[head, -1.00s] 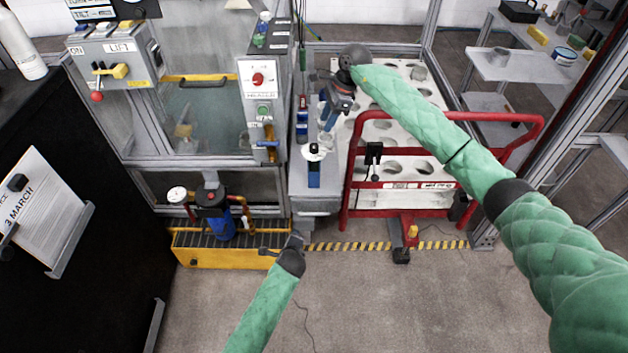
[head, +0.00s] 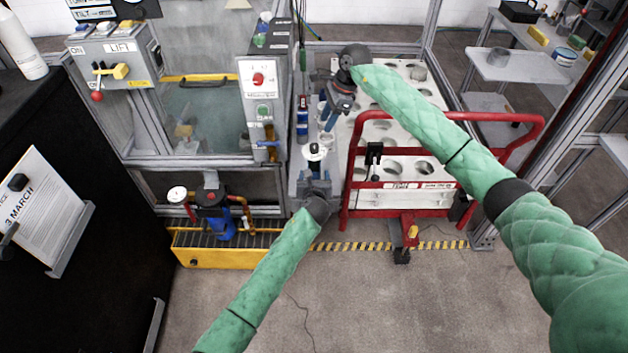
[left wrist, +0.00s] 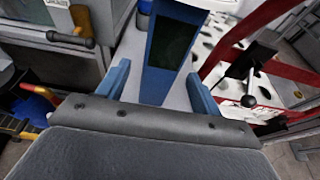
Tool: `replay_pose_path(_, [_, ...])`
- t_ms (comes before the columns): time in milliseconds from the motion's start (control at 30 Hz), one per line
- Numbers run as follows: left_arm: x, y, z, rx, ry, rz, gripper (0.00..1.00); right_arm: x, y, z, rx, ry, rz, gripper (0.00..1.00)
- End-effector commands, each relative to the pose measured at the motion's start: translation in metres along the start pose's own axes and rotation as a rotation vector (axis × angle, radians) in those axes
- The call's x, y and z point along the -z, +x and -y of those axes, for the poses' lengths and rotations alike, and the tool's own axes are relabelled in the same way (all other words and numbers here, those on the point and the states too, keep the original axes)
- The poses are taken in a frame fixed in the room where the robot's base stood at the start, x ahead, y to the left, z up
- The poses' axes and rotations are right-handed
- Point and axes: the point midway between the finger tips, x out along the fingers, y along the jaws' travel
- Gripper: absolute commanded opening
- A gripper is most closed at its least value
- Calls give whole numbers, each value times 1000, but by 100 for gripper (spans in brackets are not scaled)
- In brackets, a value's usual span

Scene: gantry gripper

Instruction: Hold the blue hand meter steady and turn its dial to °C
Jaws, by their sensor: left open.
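The blue hand meter (head: 314,167) stands on a narrow grey ledge, with a pale dial with a dark centre (head: 314,150) at its top. My left gripper (head: 314,178) is open at the meter's near end. In the left wrist view its blue fingertips (left wrist: 161,85) stand either side of the meter, with gaps visible. My right gripper (head: 331,116) hangs above and behind the meter, to the right; its finger opening is too small to tell. The dial's marks are unreadable.
A red rail frame (head: 347,185) and a white rack with round holes (head: 395,150) stand right of the meter. A control box with a red knob (head: 260,95) stands to the left. A yellow-edged tray (head: 220,257) lies lower left. The floor in front is open.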

Motion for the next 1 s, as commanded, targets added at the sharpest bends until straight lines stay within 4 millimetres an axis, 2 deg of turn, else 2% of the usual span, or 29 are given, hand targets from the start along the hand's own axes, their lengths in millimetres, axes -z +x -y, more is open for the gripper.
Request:
replay_pose_path(200, [0, 31, 0, 0, -2, -1, 65, 0, 0, 0, 0, 0, 0, 36])
replay_pose_path(400, [0, 50, 0, 0, -2, -1, 65, 0, 0, 0, 0, 0, 0, 36])
replay_pose_path(800, [1, 56, 0, 0, -3, -1, 65, 0, 0, 0, 0, 0, 0, 36])
replay_pose_path(1000, [1, 55, 0, 0, -2, -1, 26, 0, 0, 0, 0, 0, 0, 36])
